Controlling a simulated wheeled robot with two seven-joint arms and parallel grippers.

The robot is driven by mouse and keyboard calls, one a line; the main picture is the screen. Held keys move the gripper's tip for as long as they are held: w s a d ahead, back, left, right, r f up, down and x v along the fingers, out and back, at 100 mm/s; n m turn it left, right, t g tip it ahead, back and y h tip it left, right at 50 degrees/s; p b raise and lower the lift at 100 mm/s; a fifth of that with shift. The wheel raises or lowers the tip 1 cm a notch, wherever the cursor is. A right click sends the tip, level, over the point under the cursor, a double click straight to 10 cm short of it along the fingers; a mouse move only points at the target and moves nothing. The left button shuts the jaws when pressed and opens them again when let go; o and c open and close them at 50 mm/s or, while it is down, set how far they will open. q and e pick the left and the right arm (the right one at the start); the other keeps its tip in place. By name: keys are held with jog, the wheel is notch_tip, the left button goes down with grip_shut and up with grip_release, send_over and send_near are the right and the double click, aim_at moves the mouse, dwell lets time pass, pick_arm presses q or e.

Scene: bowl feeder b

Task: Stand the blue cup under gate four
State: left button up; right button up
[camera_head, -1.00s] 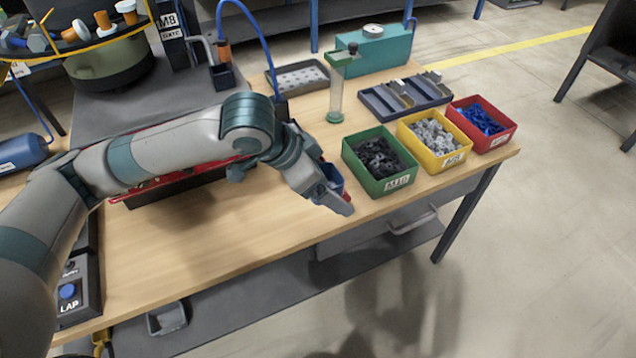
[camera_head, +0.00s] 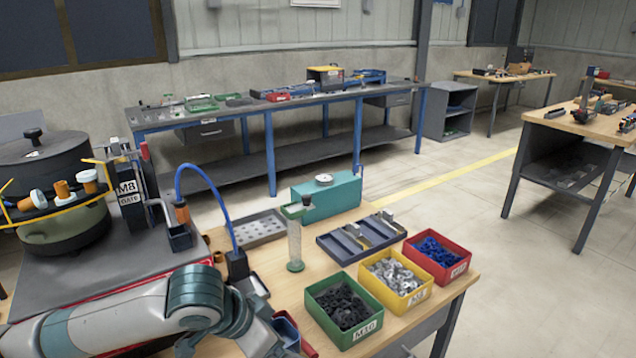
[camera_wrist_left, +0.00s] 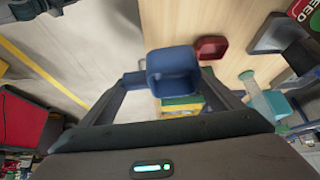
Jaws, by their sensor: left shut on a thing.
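The blue cup (camera_wrist_left: 172,72) is held between the two fingers of my left gripper (camera_wrist_left: 165,85) in the left wrist view. In the head view my left gripper (camera_head: 288,345) is at the bottom edge, partly cut off, with some of the blue cup (camera_head: 287,326) showing beside it. The cup appears to be above the wooden tabletop; its height is hard to tell. A gate post with an M8 GATE label (camera_head: 130,190) stands by the bowl feeder (camera_head: 62,190) at the left. I cannot make out which gate is number four. My right gripper is not in view.
A red cup or tray (camera_wrist_left: 211,47) lies near the blue cup in the wrist view. Green (camera_head: 345,310), yellow (camera_head: 397,280) and red (camera_head: 438,257) bins stand at the table's right. A clear tube stand (camera_head: 295,245), perforated tray (camera_head: 258,227) and teal box (camera_head: 327,196) are behind.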

pick_arm(q)
jog(key=w+a+r+n+t+y, duration=0.1)
jog(key=a+n+y, duration=0.1)
jog(key=a+n, duration=0.3)
jog(key=w+a+r+n+t+y, duration=0.1)
jog(key=a+r+n+y, duration=0.1)
jog(key=a+n, duration=0.3)
jog(key=a+y, duration=0.1)
jog(key=a, duration=0.2)
jog(key=shift+w+a+r, duration=0.15)
jog(key=shift+a+r, duration=0.1)
jog(key=shift+a, duration=0.15)
jog(key=shift+d, duration=0.2)
dwell(1.4)
jog(key=shift+a, duration=0.15)
dwell(0.6)
jog(key=shift+w, duration=0.1)
dwell(0.5)
